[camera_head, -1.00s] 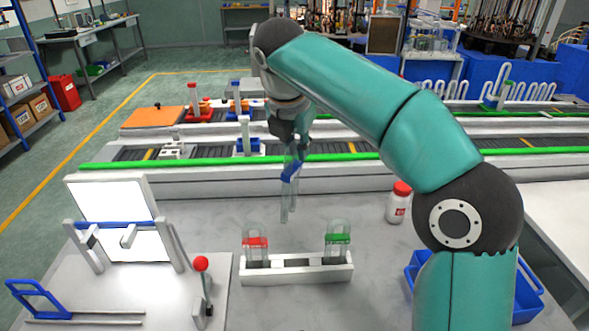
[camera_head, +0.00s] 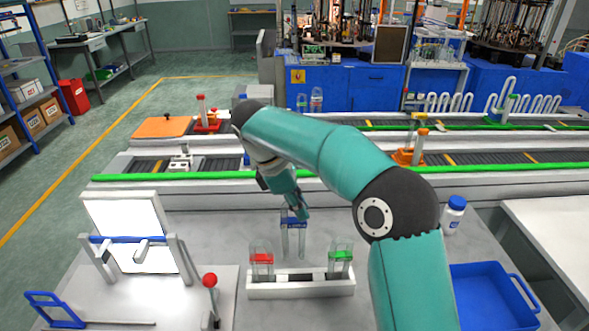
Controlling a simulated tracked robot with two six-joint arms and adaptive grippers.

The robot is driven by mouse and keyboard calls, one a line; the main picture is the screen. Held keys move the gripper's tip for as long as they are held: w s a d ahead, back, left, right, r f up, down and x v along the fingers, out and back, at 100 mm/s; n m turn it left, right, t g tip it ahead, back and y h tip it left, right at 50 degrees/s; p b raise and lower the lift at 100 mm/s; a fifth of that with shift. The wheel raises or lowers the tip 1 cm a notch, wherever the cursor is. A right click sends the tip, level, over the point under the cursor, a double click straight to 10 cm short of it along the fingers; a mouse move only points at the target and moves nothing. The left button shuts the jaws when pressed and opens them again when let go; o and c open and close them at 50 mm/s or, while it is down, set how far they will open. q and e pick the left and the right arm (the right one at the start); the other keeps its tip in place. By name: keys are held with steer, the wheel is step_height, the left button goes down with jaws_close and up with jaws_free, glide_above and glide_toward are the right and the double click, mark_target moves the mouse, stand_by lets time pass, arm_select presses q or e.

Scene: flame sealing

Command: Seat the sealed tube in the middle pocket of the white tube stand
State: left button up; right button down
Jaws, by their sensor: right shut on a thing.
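My right gripper (camera_head: 297,212) is shut on the upper part of a clear tube with a blue band (camera_head: 294,223). The tube hangs nearly upright, its lower end (camera_head: 293,250) showing just above the back of the white tube stand (camera_head: 300,291). It lines up roughly with the stand's middle; I cannot tell how far above or behind it is. A red-banded tube (camera_head: 261,259) stands in the left pocket and a green-banded tube (camera_head: 341,256) in the right pocket. The middle pocket between them looks empty. My left gripper is not in view.
A white board on a frame (camera_head: 137,230) and a red-knobbed lever (camera_head: 211,290) stand to the left. A blue tray (camera_head: 488,300) and a blue-capped bottle (camera_head: 453,215) are to the right. Conveyors run behind. The grey table around the stand is clear.

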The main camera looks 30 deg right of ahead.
steer(key=shift+s+d+f+p, duration=0.35)
steer(key=shift+s+f+p, duration=0.15)
steer(key=shift+f, duration=0.3)
steer(key=shift+s+d+f, duration=0.1)
steer(key=shift+d+f, duration=0.1)
steer(key=shift+d, duration=0.05)
step_height(320, 180, down, 4)
steer(key=b, duration=0.4)
steer(key=shift+d, duration=0.1)
steer(key=shift+p, duration=0.45)
steer(key=shift+p, duration=0.45)
stand_by(1.1)
